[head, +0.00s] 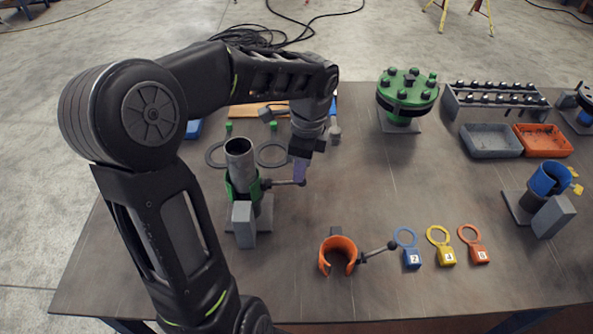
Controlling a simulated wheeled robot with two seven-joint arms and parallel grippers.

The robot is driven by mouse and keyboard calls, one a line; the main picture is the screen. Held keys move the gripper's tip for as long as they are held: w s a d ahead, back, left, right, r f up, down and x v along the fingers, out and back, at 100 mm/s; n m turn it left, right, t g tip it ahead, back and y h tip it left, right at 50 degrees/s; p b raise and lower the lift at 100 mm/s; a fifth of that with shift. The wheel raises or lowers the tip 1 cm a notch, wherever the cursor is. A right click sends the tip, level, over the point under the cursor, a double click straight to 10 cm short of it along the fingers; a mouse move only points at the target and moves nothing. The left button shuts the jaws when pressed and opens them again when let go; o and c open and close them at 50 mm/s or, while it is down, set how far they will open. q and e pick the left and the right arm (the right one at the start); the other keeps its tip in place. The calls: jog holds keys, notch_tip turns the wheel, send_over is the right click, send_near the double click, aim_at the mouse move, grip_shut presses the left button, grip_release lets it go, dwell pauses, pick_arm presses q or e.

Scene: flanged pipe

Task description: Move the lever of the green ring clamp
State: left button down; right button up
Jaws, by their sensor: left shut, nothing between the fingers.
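The green ring clamp (232,190) sits around a grey upright pipe (240,158) left of the table's middle. Its lever (284,183) sticks out to the right from the clamp and ends in a dark knob. My left gripper (300,172) points down at the lever's outer end, its fingers shut with nothing between them. The fingertips are at or very close to the knob; I cannot tell whether they touch it. My right gripper is not in view.
A grey block (244,225) stands in front of the green clamp. An open orange clamp (338,255) with its own lever lies on the table nearby. Blue, yellow and orange tags (441,248) lie to its right. A green flange (405,95) stands at the back. The table's centre right is clear.

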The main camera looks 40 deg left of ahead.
pick_arm(q)
jog(key=shift+f, duration=0.65)
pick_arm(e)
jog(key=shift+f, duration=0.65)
pick_arm(q)
jog(key=d, duration=0.1)
jog(key=w+d+r, duration=0.1)
jog(key=shift+w+d+p, duration=0.25)
jog(key=shift+d+p, duration=0.1)
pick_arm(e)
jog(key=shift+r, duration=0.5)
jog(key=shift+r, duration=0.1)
pick_arm(q)
notch_tip(320, 180, up, 8)
jog(key=p, duration=0.6)
jog(key=shift+w+d, duration=0.2)
jog(key=shift+d, duration=0.1)
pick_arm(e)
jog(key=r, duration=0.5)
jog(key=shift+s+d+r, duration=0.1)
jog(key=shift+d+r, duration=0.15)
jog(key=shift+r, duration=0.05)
